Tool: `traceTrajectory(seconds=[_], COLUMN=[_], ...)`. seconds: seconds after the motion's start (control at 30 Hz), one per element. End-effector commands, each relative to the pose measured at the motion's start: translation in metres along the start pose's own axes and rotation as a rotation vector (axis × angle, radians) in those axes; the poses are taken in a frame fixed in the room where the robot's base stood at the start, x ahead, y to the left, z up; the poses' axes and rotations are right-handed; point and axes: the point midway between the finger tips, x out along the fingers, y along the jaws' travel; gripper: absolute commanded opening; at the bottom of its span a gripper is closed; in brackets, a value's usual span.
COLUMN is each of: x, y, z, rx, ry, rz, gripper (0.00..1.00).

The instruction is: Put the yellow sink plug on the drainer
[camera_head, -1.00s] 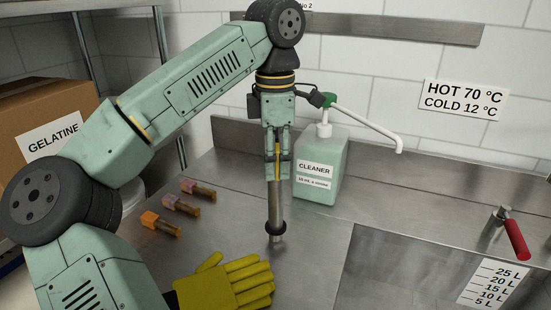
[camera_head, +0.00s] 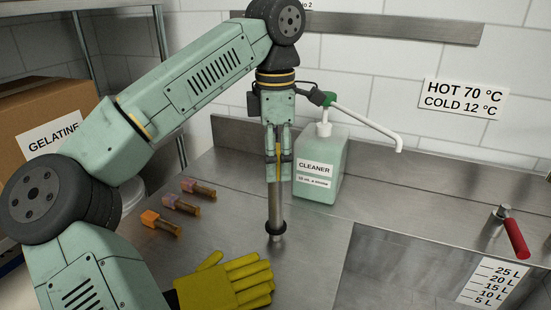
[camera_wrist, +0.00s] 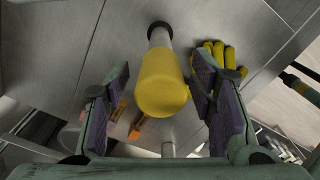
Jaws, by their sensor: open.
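The yellow sink plug is a steel standpipe (camera_head: 275,205) with a yellow top and a black ring near its foot. It stands upright on the steel drainer (camera_head: 235,200), left of the sink (camera_head: 390,260), and its foot appears to touch the surface. My gripper (camera_head: 278,165) points down over its top. In the wrist view the yellow top (camera_wrist: 162,85) sits between the two open fingers of my gripper (camera_wrist: 165,105), with a gap on each side. The finger in front hides part of the top in the head view.
A cleaner bottle (camera_head: 318,175) with a pump spout stands close to the right of my gripper. A yellow glove (camera_head: 225,283) lies in front. Three small brass pieces with coloured ends (camera_head: 180,204) lie to the left. A red-handled lever (camera_head: 516,238) is at the right.

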Motion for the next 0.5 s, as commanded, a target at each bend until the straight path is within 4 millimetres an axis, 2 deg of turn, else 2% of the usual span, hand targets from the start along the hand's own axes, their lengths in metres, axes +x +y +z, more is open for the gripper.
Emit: traceTrajectory(seconds=[0.4, 0.5], x=[-0.061, -0.070], y=[0.000, 0.000], z=[0.000, 0.000], rx=[-0.004, -0.001], ry=[0.002, 0.000], rz=[0.004, 0.003], gripper=[0.50, 0.50])
